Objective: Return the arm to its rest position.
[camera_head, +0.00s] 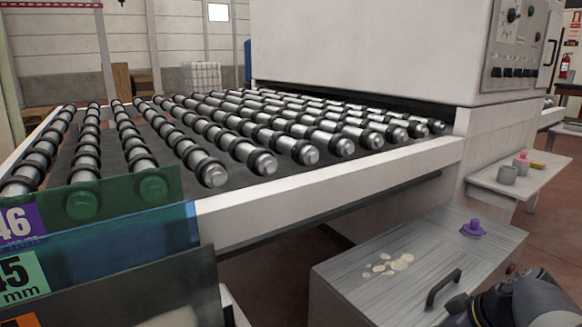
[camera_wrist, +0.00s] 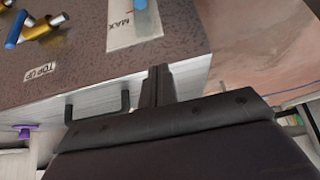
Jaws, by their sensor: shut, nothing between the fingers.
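My gripper (camera_wrist: 159,74) shows in the wrist view with its two dark fingers shut together and nothing between them. The fingers lie in front of the edge of a brown surface (camera_wrist: 90,58) marked "TOP UP" and "MAX". I cannot tell whether they touch it. In the head view, dark parts of my arm show at the bottom right, in front of the grey cabinet (camera_head: 340,285). The fingers cannot be made out there.
The cabinet has a dark handle (camera_head: 443,288), a purple knobbed piece (camera_head: 473,228) and pale flat pieces (camera_head: 390,264) on top. A roller conveyor (camera_head: 330,185) stands behind. Glass sheets (camera_head: 150,245) stand at the left. A side shelf (camera_head: 530,180) holds cups. Floor (camera_wrist: 265,50) shows right.

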